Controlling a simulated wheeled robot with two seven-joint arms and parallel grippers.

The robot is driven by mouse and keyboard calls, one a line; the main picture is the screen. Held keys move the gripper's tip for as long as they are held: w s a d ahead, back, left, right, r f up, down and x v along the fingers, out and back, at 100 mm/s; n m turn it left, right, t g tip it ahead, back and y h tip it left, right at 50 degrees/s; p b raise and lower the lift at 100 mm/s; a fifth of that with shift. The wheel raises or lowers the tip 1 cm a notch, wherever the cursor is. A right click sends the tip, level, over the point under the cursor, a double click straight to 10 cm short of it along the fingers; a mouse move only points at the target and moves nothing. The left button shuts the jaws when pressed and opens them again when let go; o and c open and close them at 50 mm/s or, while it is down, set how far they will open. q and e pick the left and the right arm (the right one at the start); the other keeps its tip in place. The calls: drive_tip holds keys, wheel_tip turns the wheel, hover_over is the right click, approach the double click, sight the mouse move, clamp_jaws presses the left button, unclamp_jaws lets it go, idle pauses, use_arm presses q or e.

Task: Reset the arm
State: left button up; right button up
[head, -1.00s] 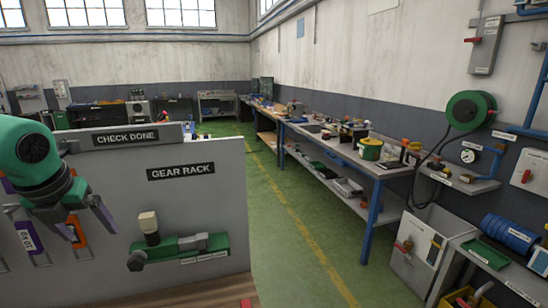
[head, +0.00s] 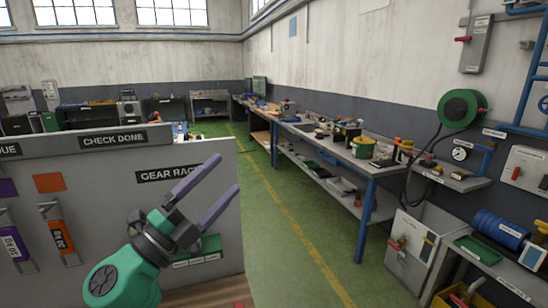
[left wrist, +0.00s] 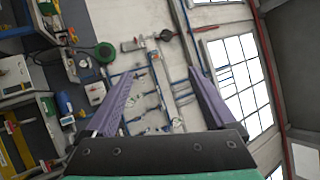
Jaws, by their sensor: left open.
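My left gripper (head: 222,189) is raised in front of the grey gear rack board (head: 215,225), near its right edge. Its two purple fingers are spread apart and point up and to the right, with nothing between them. In the left wrist view the open fingers (left wrist: 168,85) face the wall and windows, and the gap between them is empty. The gripper covers part of the "GEAR RACK" label (head: 160,175) and most of the green holder (head: 211,246) on the board. My right gripper is in neither view.
Tagged tools with orange (head: 58,236) and purple (head: 12,243) parts hang on the board's left. A wooden surface (head: 215,292) lies below it. A long workbench (head: 378,165) runs along the right wall. The green floor (head: 290,235) between board and bench is clear.

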use_arm(q)
drive_tip(key=w+a+f+n+t+y, duration=0.2)
drive_tip(key=a+f+n+t+y, duration=0.1)
drive_tip(key=a+f+n+y, duration=1.05)
drive_tip(key=s+a+f+n+g+y, duration=0.1)
drive_tip(key=s+f+n+g+y, duration=0.1)
drive_tip(key=f+n+g, duration=0.3)
drive_tip(key=s+a+f+n+g+y, duration=0.2)
drive_tip(key=f+n, duration=0.2)
drive_tip(key=f, duration=0.2)
drive_tip(key=s+d+f+n+g+h, duration=0.25)
drive_tip(key=s+f+g, duration=0.75)
drive_tip(key=s+f, duration=0.8)
wheel_tip(320, 180, down, 24)
drive_tip(key=s+g+b, duration=0.1)
drive_tip(key=s+b, duration=0.1)
drive_tip(key=s+a+f+m+g+b, duration=0.1)
drive_tip(key=s+a+f, duration=0.1)
drive_tip(key=s+f, duration=1.4)
drive_tip(key=shift+s+f+g, duration=0.25)
drive_tip(key=shift+s+g, duration=0.05)
drive_tip(key=shift+s, duration=0.3)
